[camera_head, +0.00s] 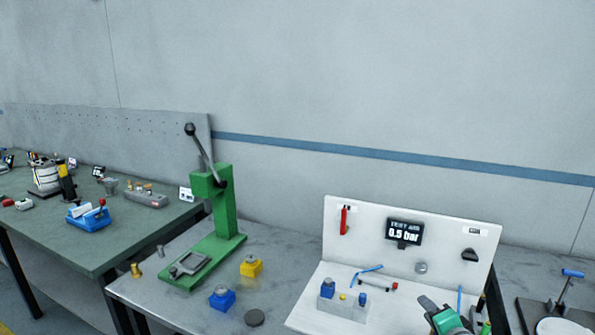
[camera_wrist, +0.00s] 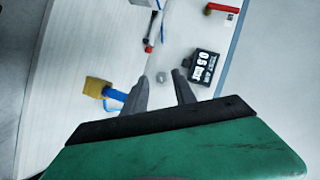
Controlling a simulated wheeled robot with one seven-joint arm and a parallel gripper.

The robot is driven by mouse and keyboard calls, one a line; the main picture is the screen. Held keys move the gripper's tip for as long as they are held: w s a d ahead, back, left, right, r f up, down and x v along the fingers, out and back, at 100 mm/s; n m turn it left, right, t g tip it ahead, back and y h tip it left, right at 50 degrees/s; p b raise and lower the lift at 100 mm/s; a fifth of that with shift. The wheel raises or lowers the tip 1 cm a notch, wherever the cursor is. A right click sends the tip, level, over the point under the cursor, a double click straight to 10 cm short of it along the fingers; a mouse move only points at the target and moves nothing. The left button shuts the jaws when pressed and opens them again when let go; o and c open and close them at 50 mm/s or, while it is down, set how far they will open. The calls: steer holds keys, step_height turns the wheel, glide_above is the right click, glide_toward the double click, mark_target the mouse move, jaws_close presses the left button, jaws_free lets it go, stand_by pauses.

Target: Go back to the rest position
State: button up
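My gripper (camera_head: 430,304) shows at the lower right of the head view, in front of the white test station (camera_head: 335,218). In the wrist view my gripper (camera_wrist: 164,86) has its two grey fingers apart with nothing visible between them. Past the fingertips the wrist view shows the station's black display (camera_wrist: 202,67) and a round grey knob (camera_wrist: 178,75). The display also shows in the head view (camera_head: 404,232) and reads 0.5 bar. The gripper's distance to the station is hard to tell.
A green lever press (camera_head: 222,200), a yellow block (camera_head: 251,266) and a blue block (camera_head: 222,298) stand on the grey bench left of the station. A grey block (camera_head: 342,305) with blue parts sits on the station's base. A blue-handled stand (camera_head: 560,290) is at far right.

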steer(key=a+f+n+g+y, duration=0.2)
steer(key=a+n+g+y, duration=0.3)
steer(key=a, duration=0.6)
steer(key=s+a+n+g+h, duration=0.2)
steer(key=s+a+n+g, duration=0.1)
steer(key=s, duration=0.5)
steer(key=s+a+r+n+g+h, duration=0.1)
steer(key=s+a+n+g+h, duration=0.1)
steer(key=s+a+n, duration=0.4)
steer(key=s+a, duration=0.2)
steer(key=shift+s+r+g, duration=0.2)
steer(key=shift+s+g, duration=0.1)
steer(key=shift+g, duration=0.1)
